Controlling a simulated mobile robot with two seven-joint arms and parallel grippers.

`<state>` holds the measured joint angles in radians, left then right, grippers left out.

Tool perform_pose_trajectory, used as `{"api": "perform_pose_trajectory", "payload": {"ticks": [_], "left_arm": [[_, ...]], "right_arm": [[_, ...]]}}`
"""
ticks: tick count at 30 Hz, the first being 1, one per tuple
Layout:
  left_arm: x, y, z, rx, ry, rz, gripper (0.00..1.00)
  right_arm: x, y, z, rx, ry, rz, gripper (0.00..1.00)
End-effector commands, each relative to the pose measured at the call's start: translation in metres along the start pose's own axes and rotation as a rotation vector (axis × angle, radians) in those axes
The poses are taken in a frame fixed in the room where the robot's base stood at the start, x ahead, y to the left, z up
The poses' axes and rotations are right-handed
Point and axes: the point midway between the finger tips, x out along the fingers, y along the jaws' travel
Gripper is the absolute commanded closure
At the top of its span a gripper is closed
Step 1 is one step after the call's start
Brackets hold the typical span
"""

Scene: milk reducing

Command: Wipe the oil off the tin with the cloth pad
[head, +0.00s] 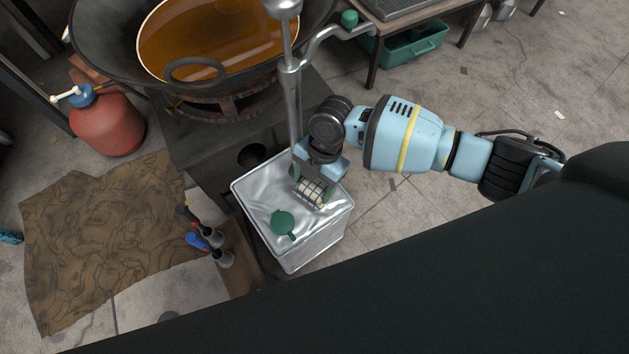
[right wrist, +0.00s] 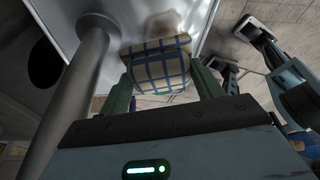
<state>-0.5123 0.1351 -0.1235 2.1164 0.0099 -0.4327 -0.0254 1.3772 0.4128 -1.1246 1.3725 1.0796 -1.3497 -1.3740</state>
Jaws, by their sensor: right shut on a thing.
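The tin (head: 262,205) is a square silver can with a green cap on its top. My right gripper (head: 312,184) is over the tin's far right part, shut on the cloth pad (head: 311,194), which is cream with blue checks. In the right wrist view the cloth pad (right wrist: 158,70) sits between the two green fingers of the right gripper (right wrist: 160,88). The tin top (right wrist: 196,20) lies just beyond it, with a brownish oil smear (right wrist: 164,22) beside the pad. I cannot tell whether the pad touches the tin.
A metal post (head: 293,100) stands close beside the right gripper. A wok of oil (head: 215,35) is at the back. Bottle-like tools (head: 215,240) stand left of the tin. A red canister (head: 107,125) and brown cardboard (head: 100,240) are at the left. Open floor lies right of the tin.

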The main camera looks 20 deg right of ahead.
Motion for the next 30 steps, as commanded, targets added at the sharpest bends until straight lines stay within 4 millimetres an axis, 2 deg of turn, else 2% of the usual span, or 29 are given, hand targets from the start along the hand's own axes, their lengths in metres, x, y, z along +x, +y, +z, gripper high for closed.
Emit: {"api": "perform_pose_trajectory", "payload": {"ticks": [21, 30], "left_arm": [[-0.036, 0.000, -0.034, 0.007, 0.051, -0.007, 1.00], [-0.036, 0.000, -0.035, 0.007, 0.052, -0.007, 1.00]], "right_arm": [[-0.062, 0.006, -0.019, -0.005, 0.000, 0.019, 0.53], [-0.062, 0.006, -0.019, -0.005, 0.001, 0.019, 0.53]]}}
